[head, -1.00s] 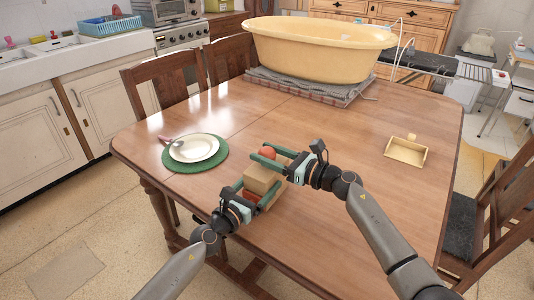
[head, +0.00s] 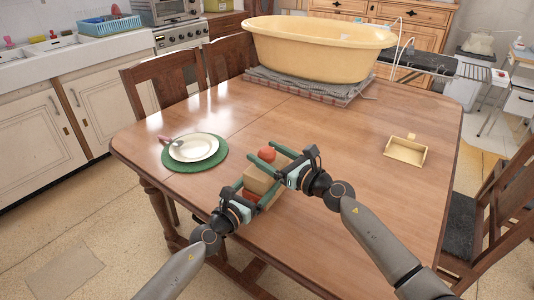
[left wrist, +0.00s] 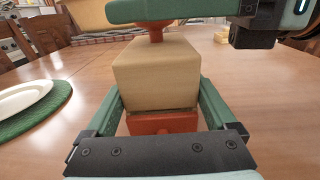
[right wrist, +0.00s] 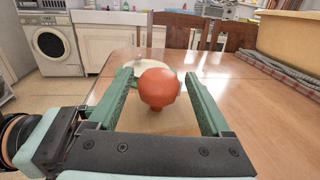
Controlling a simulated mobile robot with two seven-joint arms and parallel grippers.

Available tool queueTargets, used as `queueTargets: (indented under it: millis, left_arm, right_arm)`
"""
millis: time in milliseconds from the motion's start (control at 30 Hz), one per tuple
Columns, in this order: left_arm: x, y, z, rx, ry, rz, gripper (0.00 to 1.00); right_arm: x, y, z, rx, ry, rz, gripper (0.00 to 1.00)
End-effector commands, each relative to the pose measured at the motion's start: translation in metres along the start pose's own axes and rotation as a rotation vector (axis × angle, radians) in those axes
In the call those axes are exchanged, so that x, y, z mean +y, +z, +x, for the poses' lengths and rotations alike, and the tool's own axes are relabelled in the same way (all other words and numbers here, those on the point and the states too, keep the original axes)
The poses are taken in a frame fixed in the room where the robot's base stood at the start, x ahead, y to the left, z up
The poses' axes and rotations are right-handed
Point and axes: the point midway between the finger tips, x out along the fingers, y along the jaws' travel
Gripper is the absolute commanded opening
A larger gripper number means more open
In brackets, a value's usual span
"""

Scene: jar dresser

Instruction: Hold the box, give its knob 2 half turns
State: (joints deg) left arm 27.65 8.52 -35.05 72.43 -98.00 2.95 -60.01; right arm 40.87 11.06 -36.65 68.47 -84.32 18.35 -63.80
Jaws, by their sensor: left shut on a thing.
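The box (left wrist: 157,75) is a tan wooden block with a red-orange base (left wrist: 162,123), standing near the table's front edge. My left gripper (head: 255,194) is shut on the box, with one green finger along each side in the left wrist view. The knob (right wrist: 159,88) is a faceted red-orange ball on top of the box; it also shows in the head view (head: 267,155). My right gripper (right wrist: 160,82) is open, its fingers on either side of the knob with a visible gap on both sides. In the left wrist view, a right finger hides the knob's upper part.
A white plate (head: 194,147) on a green mat (head: 218,160) lies left of the box. A small open wooden tray (head: 405,151) lies at the right. A yellow tub (head: 320,55) stands at the back. The table between is clear.

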Motion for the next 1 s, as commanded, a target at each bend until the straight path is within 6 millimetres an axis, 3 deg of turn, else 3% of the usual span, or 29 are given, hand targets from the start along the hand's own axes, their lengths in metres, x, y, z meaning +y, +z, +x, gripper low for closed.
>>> queueTargets:
  millis: [300, 467, 1000]
  left_arm:
    - [0.000, 0.001, 0.000, -0.001, 0.001, -0.001, 0.01]
    - [0.000, 0.001, 0.000, -0.001, 0.001, -0.001, 0.01]
    - [0.001, 0.001, 0.000, -0.001, 0.002, -0.001, 0.01]
  right_arm:
    - [0.001, 0.002, -0.001, -0.003, 0.003, -0.001, 0.87]
    - [0.000, 0.002, -0.012, -0.003, 0.001, -0.004, 0.87]
    - [0.000, 0.000, -0.103, 0.000, 0.001, -0.001, 0.87]
